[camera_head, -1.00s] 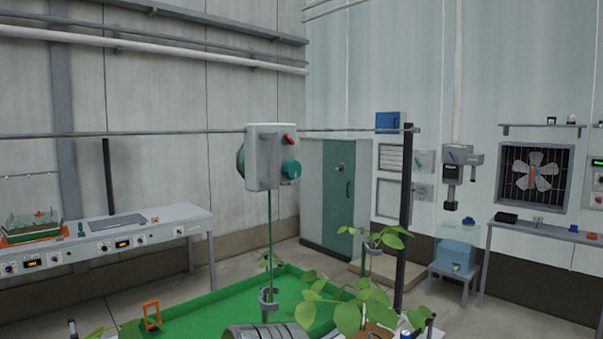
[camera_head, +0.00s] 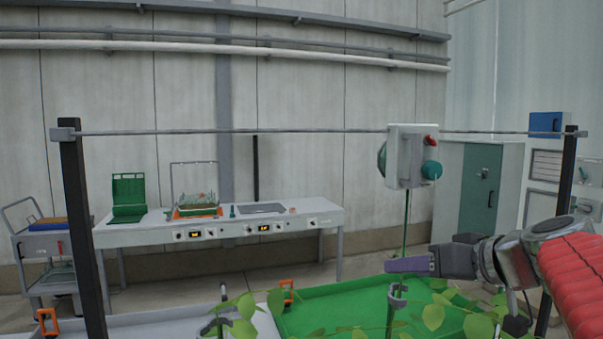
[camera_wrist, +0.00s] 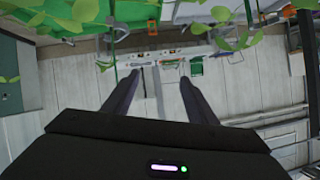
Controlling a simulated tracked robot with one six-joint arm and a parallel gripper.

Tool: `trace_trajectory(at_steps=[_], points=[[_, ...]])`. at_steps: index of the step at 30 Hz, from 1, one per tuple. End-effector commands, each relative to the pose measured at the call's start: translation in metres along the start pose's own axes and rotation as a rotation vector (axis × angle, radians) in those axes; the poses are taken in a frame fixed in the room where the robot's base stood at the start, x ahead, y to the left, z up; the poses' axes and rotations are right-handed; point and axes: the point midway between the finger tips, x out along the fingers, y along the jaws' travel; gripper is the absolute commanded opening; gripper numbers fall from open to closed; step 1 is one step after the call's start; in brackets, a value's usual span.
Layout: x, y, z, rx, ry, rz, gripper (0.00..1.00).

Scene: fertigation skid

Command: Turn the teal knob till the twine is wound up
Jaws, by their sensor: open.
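The teal knob (camera_head: 431,170) sits on the right side of a pale winder box (camera_head: 405,150), which hangs on a horizontal wire. A red part (camera_head: 431,141) is above the knob. The green twine (camera_head: 406,215) runs straight down from the box toward a grey clip (camera_head: 397,291) among the plants. My gripper (camera_head: 400,265) is below the box, in front of the green tray, apart from the knob. In the wrist view my gripper (camera_wrist: 157,85) has its two fingers spread with nothing between them. The knob is not clearly seen in the wrist view.
A green tray (camera_head: 340,308) with leafy plants (camera_head: 440,312) lies below. Dark posts (camera_head: 82,220) hold the wire (camera_head: 270,131) at both ends. A long bench (camera_head: 150,236) and a trolley (camera_head: 40,245) stand against the back wall. The air around the box is free.

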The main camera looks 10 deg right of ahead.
Motion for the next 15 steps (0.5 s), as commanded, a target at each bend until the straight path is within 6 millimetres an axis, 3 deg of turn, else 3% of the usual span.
trace_trajectory(at_steps=[5, 9, 15], points=[[-0.032, 0.022, -0.044, -0.013, 0.144, 0.02, 0.52], [-0.069, 0.042, -0.085, -0.041, 0.281, 0.048, 0.52], [-0.119, 0.062, -0.127, -0.09, 0.441, 0.095, 0.52]])
